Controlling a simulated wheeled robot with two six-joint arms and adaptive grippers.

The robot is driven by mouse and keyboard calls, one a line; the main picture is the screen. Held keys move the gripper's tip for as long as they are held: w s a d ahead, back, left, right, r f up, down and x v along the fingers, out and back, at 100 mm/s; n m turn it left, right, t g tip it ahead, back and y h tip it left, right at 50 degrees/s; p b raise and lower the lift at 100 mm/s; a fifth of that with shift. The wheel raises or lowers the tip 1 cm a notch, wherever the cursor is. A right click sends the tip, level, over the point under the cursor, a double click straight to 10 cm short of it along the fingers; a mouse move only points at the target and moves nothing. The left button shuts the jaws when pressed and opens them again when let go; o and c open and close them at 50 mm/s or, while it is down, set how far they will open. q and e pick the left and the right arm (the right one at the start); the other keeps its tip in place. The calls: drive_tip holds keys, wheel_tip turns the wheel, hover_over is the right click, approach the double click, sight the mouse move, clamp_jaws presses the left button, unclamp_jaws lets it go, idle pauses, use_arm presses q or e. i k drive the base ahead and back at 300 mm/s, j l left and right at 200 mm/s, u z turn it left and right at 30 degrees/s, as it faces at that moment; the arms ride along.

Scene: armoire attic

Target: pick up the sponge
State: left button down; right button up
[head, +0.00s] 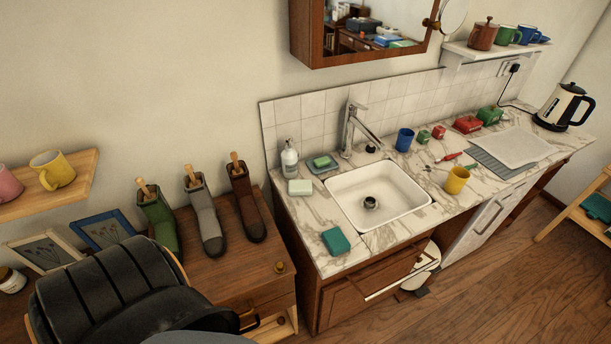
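Several small blocks near the sink could be the sponge, and I cannot tell for certain which one is. A green block (322,161) lies on a small blue-grey dish (331,170) behind the sink's left corner. A pale, whitish-green block (300,187) lies on the counter just left of the sink. A teal block or folded cloth (336,241) lies near the counter's front left edge. All three lie flat, apart from each other. Neither of my grippers shows in the head view.
The white sink (402,193) is empty, with a tall faucet (352,130) behind it. A soap bottle (289,160) stands left of the dish. A blue cup (404,140) and yellow mug (456,180) stand right. Boots (247,204) stand on the lower wooden cabinet at left.

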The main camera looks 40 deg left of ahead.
sight(296, 187)
drive_tip(key=u, duration=1.25)
